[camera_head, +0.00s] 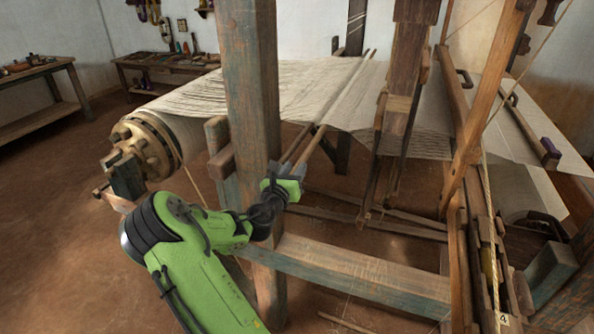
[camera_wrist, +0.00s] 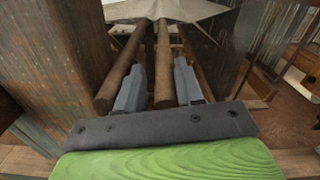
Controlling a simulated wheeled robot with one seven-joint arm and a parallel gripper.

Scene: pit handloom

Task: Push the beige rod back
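Two slim rods run side by side under the warp, beside the thick blue-grey post. In the head view the right one is the lighter, a beige rod (camera_head: 312,146). In the wrist view a rod (camera_wrist: 163,65), probably the same one, lies between the two grey fingers of my gripper (camera_wrist: 159,85). The fingers stand apart, with a gap to the rod at least on the left. In the head view my gripper (camera_head: 291,171) is at the rods' near ends. The darker rod (camera_wrist: 122,65) lies outside the left finger.
The post (camera_head: 252,90) stands close on the left of my gripper, and it also shows in the wrist view (camera_wrist: 60,60). A horizontal beam (camera_head: 360,275) crosses below. The warp sheet (camera_head: 290,95) spreads above. Upright loom timbers (camera_head: 403,70) stand to the right.

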